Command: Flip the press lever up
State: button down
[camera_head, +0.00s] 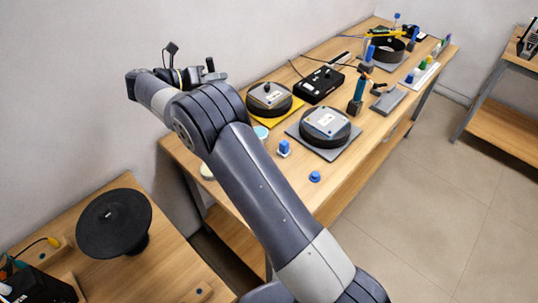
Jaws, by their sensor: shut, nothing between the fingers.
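My arm rises from the bottom right and bends at the left, in front of the wall. My gripper (211,71) is at the far end of the arm, small and partly hidden behind the arm links; it is shut and holds nothing I can see. It is left of the bench and well apart from the devices on it. A small grey device with a dark lever-like arm (379,89) stands toward the bench's right edge. It may be the press, but it is too small to tell. Its lever's exact position is unclear.
A black disc (114,222) stands on a lower table at left. Floor at right is clear.

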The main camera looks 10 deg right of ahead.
jog(key=s+d+f+b, duration=0.6)
jog(key=s+f, duration=0.2)
jog(key=s, duration=0.1)
jog(key=s+d+f+m+b, duration=0.1)
jog(key=s+d+f+b, duration=0.5)
jog(key=s+f, duration=0.2)
jog(key=shift+s+y, duration=0.3)
jog(key=shift+s, duration=0.05)
jog(key=shift+r, duration=0.15)
dwell(0.4)
jog(key=w+a+r+p, duration=0.3)
jog(key=w+r+p, duration=0.1)
jog(key=r+p, duration=0.4)
jog(key=shift+w+p, duration=0.4)
jog(key=shift+p, duration=0.05)
jog(key=shift+a+f, duration=0.1)
jog(key=shift+f, duration=0.05)
